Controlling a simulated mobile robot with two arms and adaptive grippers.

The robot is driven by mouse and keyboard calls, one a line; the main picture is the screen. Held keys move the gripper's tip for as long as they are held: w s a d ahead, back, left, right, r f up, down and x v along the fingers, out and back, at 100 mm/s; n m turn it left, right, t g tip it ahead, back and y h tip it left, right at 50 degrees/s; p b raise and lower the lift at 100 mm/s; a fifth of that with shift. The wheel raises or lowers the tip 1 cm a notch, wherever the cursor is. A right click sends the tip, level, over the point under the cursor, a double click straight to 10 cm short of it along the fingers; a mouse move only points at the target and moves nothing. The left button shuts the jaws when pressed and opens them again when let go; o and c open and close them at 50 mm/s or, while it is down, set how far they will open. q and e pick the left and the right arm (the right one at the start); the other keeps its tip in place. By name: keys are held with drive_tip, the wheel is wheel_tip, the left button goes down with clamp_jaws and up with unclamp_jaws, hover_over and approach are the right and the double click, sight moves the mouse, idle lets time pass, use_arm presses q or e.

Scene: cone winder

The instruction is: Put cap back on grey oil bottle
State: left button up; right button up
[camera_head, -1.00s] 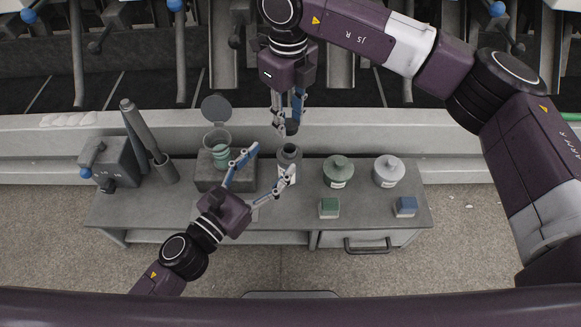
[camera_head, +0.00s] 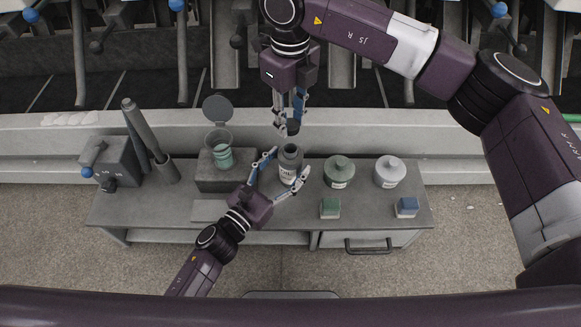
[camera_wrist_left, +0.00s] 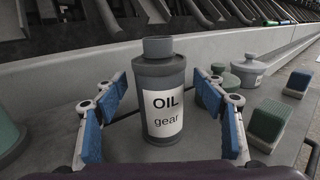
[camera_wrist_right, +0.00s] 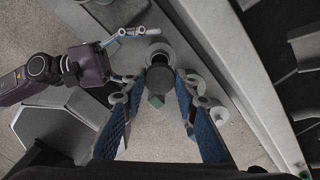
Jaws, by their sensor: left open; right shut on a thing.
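The grey oil bottle (camera_head: 290,168) stands upright on the bench with its mouth uncovered. In the left wrist view the bottle (camera_wrist_left: 161,105) shows its label "OIL gear". My left gripper (camera_head: 289,164) is open, with its fingers on both sides of the bottle and a visible gap to each pad in the left wrist view. My right gripper (camera_head: 288,128) points down just behind and above the bottle. It is shut on a dark round cap (camera_wrist_right: 160,79), seen between its pads in the right wrist view. The cap is apart from the bottle mouth (camera_wrist_right: 158,50).
A greenish pot (camera_head: 339,172) and a pale pot (camera_head: 389,172) stand right of the bottle. A green block (camera_head: 330,208) and a blue block (camera_head: 407,207) lie in front. A box (camera_head: 217,183) with an open-lidded container stands left. The machine ledge runs behind the bench (camera_head: 365,218).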

use_arm(q)
drive_tip(key=shift+w+d, duration=0.4)
drive_tip(key=shift+w, duration=0.15)
drive_tip(key=shift+c, duration=0.2)
clamp_jaws()
use_arm(e)
hover_over(290, 148)
drive_tip(key=shift+f, duration=2.5)
